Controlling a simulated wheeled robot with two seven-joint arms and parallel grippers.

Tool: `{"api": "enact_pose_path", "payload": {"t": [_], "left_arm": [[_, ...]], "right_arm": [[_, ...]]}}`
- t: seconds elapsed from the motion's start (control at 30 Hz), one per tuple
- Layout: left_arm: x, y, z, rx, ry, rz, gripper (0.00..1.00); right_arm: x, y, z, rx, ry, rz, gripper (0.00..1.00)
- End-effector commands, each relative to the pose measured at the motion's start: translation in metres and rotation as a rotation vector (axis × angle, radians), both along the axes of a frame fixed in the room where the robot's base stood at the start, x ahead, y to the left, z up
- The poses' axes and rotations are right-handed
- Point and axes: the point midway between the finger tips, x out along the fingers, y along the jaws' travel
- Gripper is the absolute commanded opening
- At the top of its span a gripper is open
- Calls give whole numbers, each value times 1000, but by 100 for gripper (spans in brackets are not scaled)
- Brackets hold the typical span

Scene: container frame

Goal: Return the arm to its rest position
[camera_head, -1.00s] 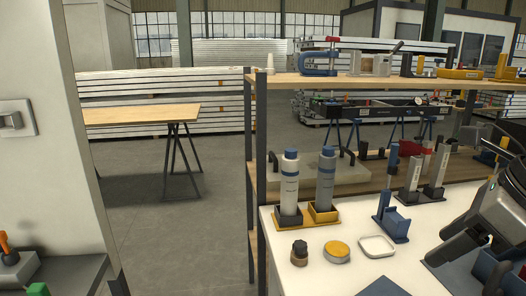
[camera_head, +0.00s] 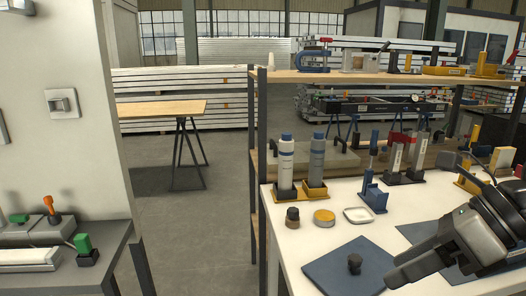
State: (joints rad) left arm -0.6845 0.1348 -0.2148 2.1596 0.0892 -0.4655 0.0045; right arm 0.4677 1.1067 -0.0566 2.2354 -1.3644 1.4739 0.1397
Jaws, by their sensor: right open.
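My right gripper (camera_head: 398,270) reaches in from the right edge, above the white worktop (camera_head: 330,230). It is open, and I see nothing between its fingers. A small dark knob-like piece (camera_head: 354,264) stands on a dark blue mat (camera_head: 328,272), left of the fingers and apart from them. My left gripper is not in view.
Two bottles (camera_head: 286,160) stand in yellow holders at the worktop's left. A wooden shelf (camera_head: 340,76) spans above. Open floor (camera_head: 205,240) lies left.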

Motion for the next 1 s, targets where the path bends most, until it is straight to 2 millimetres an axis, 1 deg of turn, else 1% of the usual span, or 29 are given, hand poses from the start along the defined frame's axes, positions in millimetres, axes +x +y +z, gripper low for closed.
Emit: {"api": "enact_pose_path", "payload": {"t": [0.03, 0.13, 0.2, 0.27, 0.3, 0.37, 0.4, 0.47, 0.5, 0.53, 0.57, 0.6, 0.63, 0.67, 0.7, 0.73, 0.77, 0.8, 0.87, 0.9, 1.0], "left_arm": [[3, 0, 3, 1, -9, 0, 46], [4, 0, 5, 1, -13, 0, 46], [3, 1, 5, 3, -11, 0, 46], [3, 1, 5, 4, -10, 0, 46], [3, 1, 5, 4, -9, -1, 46], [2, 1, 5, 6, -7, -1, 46], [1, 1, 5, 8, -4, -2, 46], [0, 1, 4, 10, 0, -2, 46], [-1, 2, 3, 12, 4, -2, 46], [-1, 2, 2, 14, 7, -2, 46], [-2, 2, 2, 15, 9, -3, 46], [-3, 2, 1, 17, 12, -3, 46], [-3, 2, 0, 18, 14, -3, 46], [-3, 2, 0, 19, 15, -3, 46], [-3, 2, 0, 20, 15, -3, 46], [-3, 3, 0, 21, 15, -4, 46], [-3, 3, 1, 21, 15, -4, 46], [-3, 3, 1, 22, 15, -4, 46], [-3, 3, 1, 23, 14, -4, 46], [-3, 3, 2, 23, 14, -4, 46], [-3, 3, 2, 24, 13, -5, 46]], "right_arm": [[-3, 15, -4, 87, 32, 22, 53], [-10, 47, -4, 305, 104, 53, 53], [-14, 68, 0, 486, 169, 56, 53], [-15, 83, 6, 663, 237, 38, 53], [-14, 92, 10, 799, 295, 12, 53], [-8, 99, 16, 1028, 396, -64, 53], [0, 100, 17, 1198, 479, -146, 53], [18, 92, 8, 1457, 620, -324, 53], [31, 82, -7, 1613, 722, -476, 53], [39, 75, -24, 1719, 802, -602, 53], [45, 67, -46, 1809, 881, -739, 53], [49, 59, -75, 1899, 975, -912, 53], [48, 54, -97, 1948, 1041, -1033, 53], [46, 51, -120, 1983, 1104, -1153, 53], [39, 49, -149, 2017, 1186, -1307, 53], [33, 49, -170, 2031, 1243, -1417, 53], [25, 50, -190, 2037, 1297, -1523, 53], [13, 52, -214, 2034, 1366, -1654, 53], [-6, 58, -243, 2015, 1457, -1823, 53], [-18, 62, -259, -1979, -1499, 1904, 53], [-43, 72, -286, -1776, -1475, 1918, 53]]}}
